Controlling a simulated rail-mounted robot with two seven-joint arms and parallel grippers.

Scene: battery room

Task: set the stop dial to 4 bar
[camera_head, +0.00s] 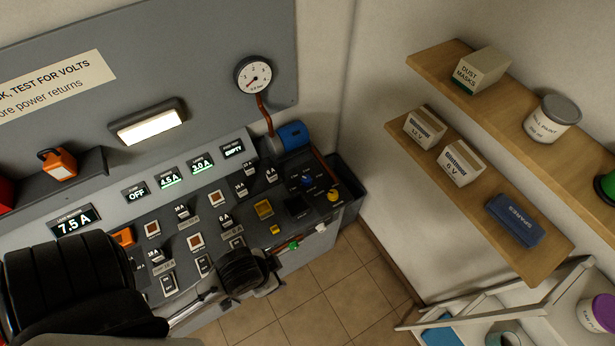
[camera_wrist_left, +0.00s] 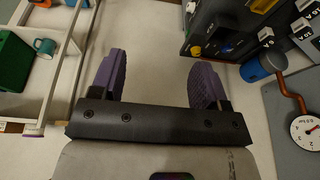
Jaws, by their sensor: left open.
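A blue dial (camera_head: 307,181) with small marks around it sits at the right end of the sloped control panel (camera_head: 190,215). It looks like the stop dial, but its label and setting are too small to read. It also shows at the top of the left wrist view (camera_wrist_left: 227,48), beyond the right finger. A round pressure gauge (camera_head: 253,75) is on the grey wall board, its needle pointing to the lower left. My left gripper (camera_wrist_left: 157,78) has its purple fingers wide apart with nothing between them, clear of the dial. My right gripper is in neither view.
A yellow knob (camera_head: 333,195) is close to the blue dial. A blue pump (camera_head: 293,135) and a red-brown pipe stand behind it. Switches and displays cover the panel's left. Wooden shelves (camera_head: 440,145) with boxes and a paint can are at the right. Floor is clear between.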

